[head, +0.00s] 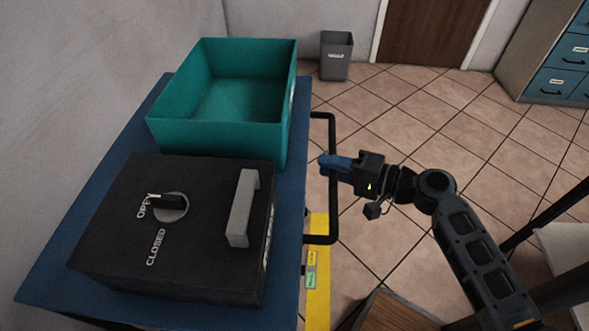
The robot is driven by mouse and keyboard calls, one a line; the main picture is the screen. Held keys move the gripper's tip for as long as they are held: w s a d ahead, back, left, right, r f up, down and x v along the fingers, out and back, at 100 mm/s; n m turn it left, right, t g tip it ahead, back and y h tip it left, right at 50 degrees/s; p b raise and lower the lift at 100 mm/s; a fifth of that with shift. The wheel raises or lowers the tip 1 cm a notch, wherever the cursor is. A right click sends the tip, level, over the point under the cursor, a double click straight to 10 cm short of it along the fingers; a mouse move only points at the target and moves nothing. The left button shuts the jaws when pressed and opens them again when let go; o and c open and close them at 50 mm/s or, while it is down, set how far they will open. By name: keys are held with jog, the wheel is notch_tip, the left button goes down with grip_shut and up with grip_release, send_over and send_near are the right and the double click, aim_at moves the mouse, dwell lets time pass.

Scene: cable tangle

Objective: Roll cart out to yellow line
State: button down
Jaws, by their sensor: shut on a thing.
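The cart (292,292) has a blue top and stands along the left wall. Its black handle bar (319,240) sticks out on the right side of the cart. My gripper (328,162) reaches in from the right and is shut on the handle bar near its middle. The fingers hide part of the bar.
On the cart are an empty teal bin (215,138) and a black box (110,225) with a knob pointing to OPEN. A grey wastebasket (336,58), a brown door (435,28) and a filing cabinet (556,62) stand at the back. A wooden surface (400,312) is at bottom right. Tiled floor between is clear.

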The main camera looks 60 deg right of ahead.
jog(key=s+d+b, duration=0.1)
jog(key=s+d, duration=0.4)
jog(key=s, duration=0.4)
jog(key=shift+s+d, duration=0.25)
jog(key=shift+s, duration=0.1)
jog(key=c, duration=1.1)
grip_release()
jog(key=shift+o, duration=0.2)
jog(key=v, duration=0.7)
jog(key=shift+s, duration=0.35)
